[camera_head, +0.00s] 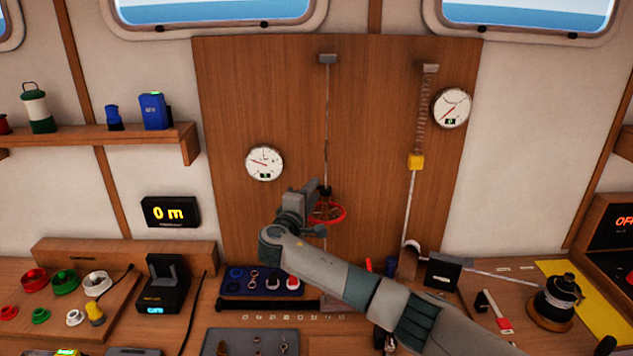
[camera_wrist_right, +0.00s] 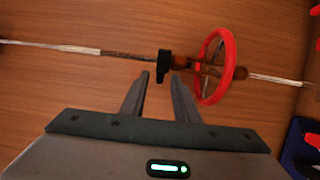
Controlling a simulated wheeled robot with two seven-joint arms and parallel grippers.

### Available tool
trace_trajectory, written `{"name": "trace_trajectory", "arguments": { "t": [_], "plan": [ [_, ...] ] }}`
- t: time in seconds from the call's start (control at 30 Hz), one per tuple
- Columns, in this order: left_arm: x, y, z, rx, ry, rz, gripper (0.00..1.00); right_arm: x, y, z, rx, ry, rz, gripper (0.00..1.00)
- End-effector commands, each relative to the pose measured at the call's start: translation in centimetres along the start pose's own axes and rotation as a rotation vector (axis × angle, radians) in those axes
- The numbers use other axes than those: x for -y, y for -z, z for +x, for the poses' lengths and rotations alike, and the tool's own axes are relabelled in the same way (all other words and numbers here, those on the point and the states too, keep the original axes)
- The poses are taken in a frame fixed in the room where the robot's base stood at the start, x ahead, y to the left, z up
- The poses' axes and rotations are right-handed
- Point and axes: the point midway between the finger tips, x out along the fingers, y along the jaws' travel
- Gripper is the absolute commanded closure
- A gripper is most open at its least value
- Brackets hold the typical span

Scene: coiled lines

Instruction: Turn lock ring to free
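The red lock ring (camera_head: 341,214) sits around the vertical line on the wooden wall panel in the head view, partly hidden by my right gripper. In the right wrist view the ring (camera_wrist_right: 233,70) is a spoked red hoop around a brown core on the line. A black tab (camera_wrist_right: 164,66) stands on the line beside it. My right gripper (camera_head: 322,190) is at the line by the ring. In the wrist view its fingers (camera_wrist_right: 159,80) are apart, with the tab's lower end between or behind the tips and gaps on both sides. My left gripper is not in view.
A second line with a spring and yellow block (camera_head: 416,162) hangs to the right. Two round gauges (camera_head: 265,163) (camera_head: 452,108) are on the panel. A blue tray (camera_head: 235,286) of rings and a black winch (camera_head: 554,300) stand on the bench below. A display (camera_head: 170,212) reads 0 m.

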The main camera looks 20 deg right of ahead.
Motion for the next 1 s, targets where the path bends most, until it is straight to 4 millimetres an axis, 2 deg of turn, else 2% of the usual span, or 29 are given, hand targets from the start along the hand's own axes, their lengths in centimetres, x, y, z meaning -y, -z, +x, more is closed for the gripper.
{"name": "trace_trajectory", "arguments": {
  "t": [0.1, 0.3, 0.7, 0.73, 0.83, 1.0],
  "plan": [
    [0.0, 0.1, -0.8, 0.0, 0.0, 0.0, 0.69, -0.3, 0.0, 1.6, 0.002, 0.0, -0.001, 0.72],
    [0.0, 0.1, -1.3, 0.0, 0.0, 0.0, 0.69, -0.1, 0.0, 3.0, 0.001, 0.0, 0.001, 0.72],
    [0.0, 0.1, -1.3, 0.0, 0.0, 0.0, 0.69, 0.0, 0.0, 3.4, 0.0, 0.0, 0.001, 0.72],
    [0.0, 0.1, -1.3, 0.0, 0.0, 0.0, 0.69, 0.0, 0.0, 3.4, 0.0, 0.0, 0.001, 0.74],
    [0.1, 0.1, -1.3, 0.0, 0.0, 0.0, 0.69, 0.0, 0.0, 3.4, 0.0, 0.0, 0.001, 0.98],
    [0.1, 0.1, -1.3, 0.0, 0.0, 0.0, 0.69, 0.0, 0.0, 3.4, 0.0, 0.001, 0.001, 1.0]
  ]
}}
